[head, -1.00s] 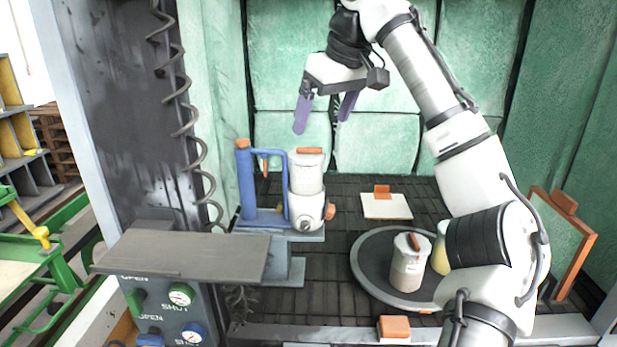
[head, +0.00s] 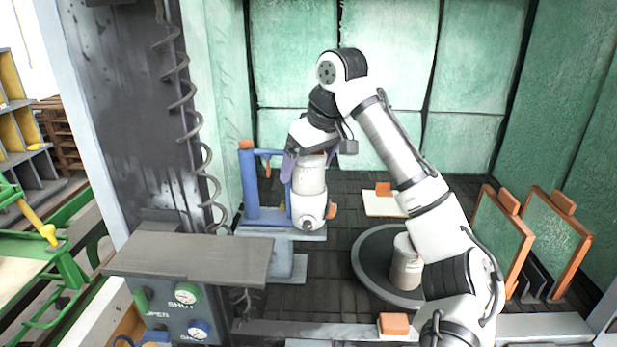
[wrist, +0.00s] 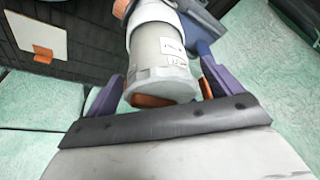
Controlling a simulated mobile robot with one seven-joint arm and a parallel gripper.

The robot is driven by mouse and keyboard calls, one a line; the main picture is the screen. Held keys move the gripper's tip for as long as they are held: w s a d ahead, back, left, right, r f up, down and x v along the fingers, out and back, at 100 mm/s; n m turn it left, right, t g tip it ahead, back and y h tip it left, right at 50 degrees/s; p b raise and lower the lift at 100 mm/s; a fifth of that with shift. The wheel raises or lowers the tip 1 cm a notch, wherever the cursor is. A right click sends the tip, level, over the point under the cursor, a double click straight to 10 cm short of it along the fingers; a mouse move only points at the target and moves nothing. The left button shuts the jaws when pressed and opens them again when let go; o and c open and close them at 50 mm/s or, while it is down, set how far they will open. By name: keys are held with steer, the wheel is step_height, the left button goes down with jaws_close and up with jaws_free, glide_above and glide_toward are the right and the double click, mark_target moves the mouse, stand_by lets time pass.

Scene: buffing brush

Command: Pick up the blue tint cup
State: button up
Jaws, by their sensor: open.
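A pale white-grey cup (head: 309,178) with a small label stands upright on a white round base (head: 309,211) beside a blue stand (head: 249,185). No blue shows on the cup, so I cannot tell by colour whether it is the blue tint cup. My gripper (head: 308,166) is open and points down over the cup's top, hiding most of its orange lid. In the wrist view the cup (wrist: 160,62) lies between the two purple fingers of my gripper (wrist: 160,85), with a visible gap at the left finger. Contact at the right finger is unclear.
A second white cup (head: 406,265) with a tan lower part stands on a dark round turntable (head: 372,278), partly behind my arm. A white plate (head: 382,204) with an orange block lies behind it. Orange-framed panels (head: 553,240) lean at right. A grey shelf (head: 190,258) is at front left.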

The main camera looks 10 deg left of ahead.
steer(key=c, duration=1.1)
steer(key=shift+c, duration=0.3)
steer(key=shift+r, duration=0.1)
